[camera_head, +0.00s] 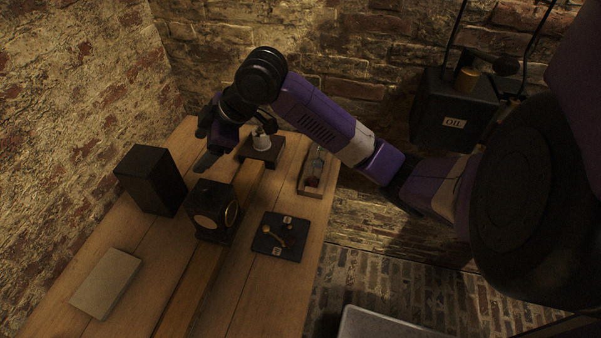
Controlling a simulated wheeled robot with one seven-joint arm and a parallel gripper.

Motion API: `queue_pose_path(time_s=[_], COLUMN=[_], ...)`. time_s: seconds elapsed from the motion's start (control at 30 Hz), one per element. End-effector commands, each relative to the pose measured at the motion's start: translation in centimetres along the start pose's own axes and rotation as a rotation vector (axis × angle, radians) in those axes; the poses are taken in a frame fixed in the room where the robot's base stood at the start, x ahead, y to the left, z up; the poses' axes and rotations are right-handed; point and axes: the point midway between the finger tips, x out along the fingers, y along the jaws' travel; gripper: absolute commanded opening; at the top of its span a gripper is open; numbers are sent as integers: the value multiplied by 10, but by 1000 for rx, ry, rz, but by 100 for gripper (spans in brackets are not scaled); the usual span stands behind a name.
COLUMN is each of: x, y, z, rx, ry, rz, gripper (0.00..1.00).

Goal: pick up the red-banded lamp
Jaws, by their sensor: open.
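My gripper (202,150) is open above the far part of the wooden table, pointing left and down, with nothing seen between its fingers. A clear glass piece with a reddish part (313,181) lies in a small wooden tray (304,191) near the table's right edge. It may be the red-banded lamp, but it is too small and dim to be sure. The gripper is to its left and apart from it. A dark block with a pale fitting (261,141) stands just right of the gripper, partly behind my arm.
A tall black box (150,180) and a black box with round dials (212,210) stand below the gripper. A black plate with a brass lever (281,236) and a pale flat slab (106,283) lie nearer. A black can marked OIL (453,123) hangs at right. Brick walls enclose the far sides.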

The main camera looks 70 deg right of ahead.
Motion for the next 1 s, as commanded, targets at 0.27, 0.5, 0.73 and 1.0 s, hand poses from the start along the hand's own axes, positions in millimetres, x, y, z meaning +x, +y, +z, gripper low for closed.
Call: queue_pose_path(time_s=[0.27,0.5,0.73,1.0], x=[-80,-117,-102,-81], y=[21,9,4,2], z=[163,217,234,260], rx=[-102,-126,-126,-124], ry=[-548,-739,-745,-744], rz=[-172,-300,-306,-304], gripper=[73,73,73,73])
